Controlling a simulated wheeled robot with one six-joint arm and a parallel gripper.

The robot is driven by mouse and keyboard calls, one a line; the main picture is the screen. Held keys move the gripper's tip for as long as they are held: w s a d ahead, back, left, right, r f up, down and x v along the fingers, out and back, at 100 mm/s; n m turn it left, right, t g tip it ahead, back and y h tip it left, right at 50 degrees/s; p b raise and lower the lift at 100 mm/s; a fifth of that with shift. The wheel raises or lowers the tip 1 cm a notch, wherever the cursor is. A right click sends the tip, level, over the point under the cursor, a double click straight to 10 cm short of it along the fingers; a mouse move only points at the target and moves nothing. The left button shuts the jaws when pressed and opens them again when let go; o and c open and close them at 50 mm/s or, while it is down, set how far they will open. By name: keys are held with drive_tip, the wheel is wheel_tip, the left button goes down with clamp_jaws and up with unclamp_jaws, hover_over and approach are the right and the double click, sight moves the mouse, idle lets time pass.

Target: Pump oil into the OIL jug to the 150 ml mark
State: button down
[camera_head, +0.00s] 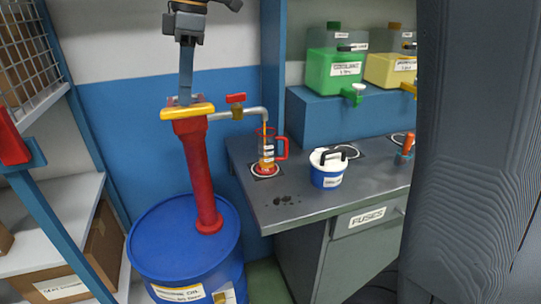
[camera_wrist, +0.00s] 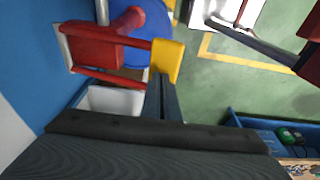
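The OIL jug (camera_head: 279,146), clear with a red handle, stands on a round marked spot on the workbench under the pump's spout (camera_head: 247,112). Orange oil shows in its lower part and a thin orange streak beneath the spout. The scale marks are too small to read. The red hand pump (camera_head: 203,175) stands upright on the blue drum (camera_head: 160,222). Its yellow handle (camera_head: 187,111) is on top; it also shows in the wrist view (camera_wrist: 168,58). My gripper (camera_head: 185,98) points down at the handle, fingers together, tips at or touching it. I see nothing between the fingers (camera_wrist: 165,80).
A red valve lever (camera_head: 236,98) sits on the spout. A blue-and-white lidded pot (camera_head: 328,168) stands right of the jug. Green (camera_head: 333,70) and yellow (camera_head: 390,70) containers sit on a raised blue shelf. A shelving rack is at left.

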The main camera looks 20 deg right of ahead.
wheel_tip(320, 180, down, 8)
drive_tip(key=b, duration=0.4)
idle(1.3)
wheel_tip(320, 180, up, 10)
drive_tip(key=p, duration=0.8)
drive_tip(key=shift+f, duration=0.15)
